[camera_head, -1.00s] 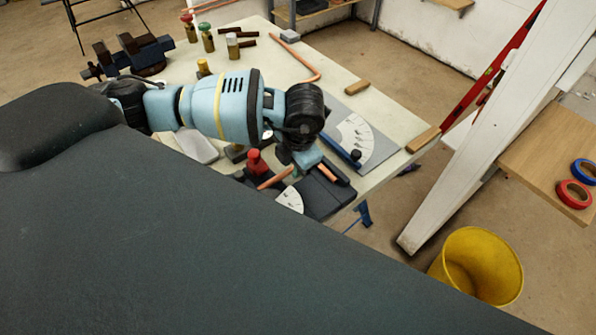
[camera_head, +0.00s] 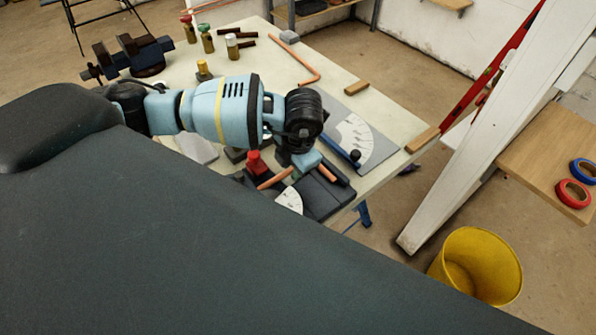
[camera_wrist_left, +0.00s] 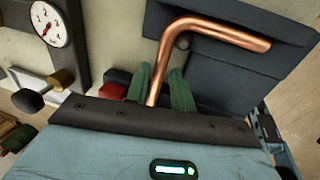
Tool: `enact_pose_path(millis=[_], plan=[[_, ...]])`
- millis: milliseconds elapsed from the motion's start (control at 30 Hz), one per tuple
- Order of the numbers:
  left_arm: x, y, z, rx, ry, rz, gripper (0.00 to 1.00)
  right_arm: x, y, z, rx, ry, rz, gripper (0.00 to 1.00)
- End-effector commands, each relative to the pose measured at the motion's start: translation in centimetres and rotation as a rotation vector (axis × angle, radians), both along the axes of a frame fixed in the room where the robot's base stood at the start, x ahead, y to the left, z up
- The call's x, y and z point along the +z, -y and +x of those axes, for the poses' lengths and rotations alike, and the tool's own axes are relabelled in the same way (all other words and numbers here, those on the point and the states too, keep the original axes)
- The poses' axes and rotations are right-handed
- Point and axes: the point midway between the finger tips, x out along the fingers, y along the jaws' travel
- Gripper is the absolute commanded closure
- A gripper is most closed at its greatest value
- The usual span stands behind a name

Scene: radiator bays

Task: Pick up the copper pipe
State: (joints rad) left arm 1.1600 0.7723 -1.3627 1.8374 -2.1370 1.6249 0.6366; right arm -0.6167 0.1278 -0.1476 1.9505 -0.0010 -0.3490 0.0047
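The copper pipe (camera_wrist_left: 215,28) is bent, with one leg reaching right over a dark block and the other running down between my left gripper's green fingers. In the head view the pipe (camera_head: 327,173) shows only in part, beyond the gripper. My left gripper (camera_wrist_left: 161,78) is at the pipe, one finger close on each side of its lower leg. Whether the fingers press on it is not clear. The same gripper (camera_head: 308,160) is partly hidden by its wrist in the head view. My right gripper is out of view.
A longer bent copper pipe (camera_head: 316,77) lies farther back on the pale table (camera_head: 270,90). A grey angle plate (camera_head: 370,145), a wooden block (camera_head: 357,88) and a vise (camera_head: 140,55) are on it. A yellow bucket (camera_head: 480,262) stands on the floor at right.

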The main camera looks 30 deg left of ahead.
Motion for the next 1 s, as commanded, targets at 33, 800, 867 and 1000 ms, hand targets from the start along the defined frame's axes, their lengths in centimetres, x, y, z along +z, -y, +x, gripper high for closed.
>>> enact_pose_path(millis=[33,800,867,1000], plan=[[0.0,0.0,0.0,0.0,0.0,0.0,0.76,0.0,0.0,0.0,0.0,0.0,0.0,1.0],[0.3,0.1,0.0,-0.001,0.001,-0.002,1.0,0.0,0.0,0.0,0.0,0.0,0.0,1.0],[0.6,0.1,0.0,-0.003,0.002,-0.002,1.0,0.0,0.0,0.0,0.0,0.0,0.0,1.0],[1.9,0.1,0.0,-0.001,0.001,-0.003,1.0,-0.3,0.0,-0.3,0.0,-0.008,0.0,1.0]])
